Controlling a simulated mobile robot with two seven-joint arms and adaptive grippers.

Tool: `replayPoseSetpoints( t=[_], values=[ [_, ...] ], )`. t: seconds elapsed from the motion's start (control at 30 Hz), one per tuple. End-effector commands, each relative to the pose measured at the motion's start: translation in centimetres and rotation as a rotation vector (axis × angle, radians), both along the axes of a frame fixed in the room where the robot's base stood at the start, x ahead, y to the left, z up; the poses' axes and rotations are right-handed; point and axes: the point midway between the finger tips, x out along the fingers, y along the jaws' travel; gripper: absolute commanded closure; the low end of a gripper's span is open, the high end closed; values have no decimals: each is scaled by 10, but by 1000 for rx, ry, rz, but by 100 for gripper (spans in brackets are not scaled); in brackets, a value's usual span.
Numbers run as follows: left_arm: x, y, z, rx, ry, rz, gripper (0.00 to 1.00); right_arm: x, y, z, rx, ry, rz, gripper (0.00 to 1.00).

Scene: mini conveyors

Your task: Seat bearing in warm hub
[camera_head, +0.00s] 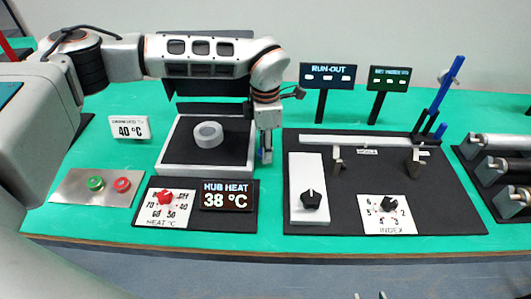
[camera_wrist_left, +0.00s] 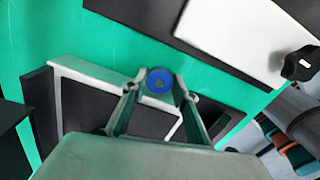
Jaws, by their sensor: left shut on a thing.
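The hub, a pale grey ring (camera_head: 208,129), lies on the dark pad of a white-edged heater plate (camera_head: 172,166) in the head view. My left gripper (camera_head: 265,152) points down just right of this plate, apart from the hub. It is shut on a small blue ring, the bearing (camera_wrist_left: 159,80), seen between the fingertips in the left wrist view. In the head view only a blue sliver of it shows between the fingers. Two small tips at the bottom edge look like my right gripper (camera_head: 369,295); the rest is cut off.
The hub heat display (camera_head: 227,195) reads 38 °C, and a sign (camera_head: 129,129) reads 40 °C. The red heat knob (camera_head: 165,197) and green and red buttons (camera_head: 108,184) are in front. A run-out rig with a long bar (camera_head: 345,141) stands right.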

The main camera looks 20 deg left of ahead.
Motion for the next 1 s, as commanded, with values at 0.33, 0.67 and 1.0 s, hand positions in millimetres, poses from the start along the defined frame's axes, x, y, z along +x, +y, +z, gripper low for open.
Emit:
replayPoseSetpoints(
  t=[0.33,0.67,1.0],
  values=[
    [1,0,81,-1,-7,-1,98,0,0,3,2,1,0,60],
    [0,-1,154,-1,-3,-1,98,1,0,7,2,-1,0,60],
    [-1,1,176,0,-1,-20,98,2,1,11,3,-6,0,60]
  ],
)
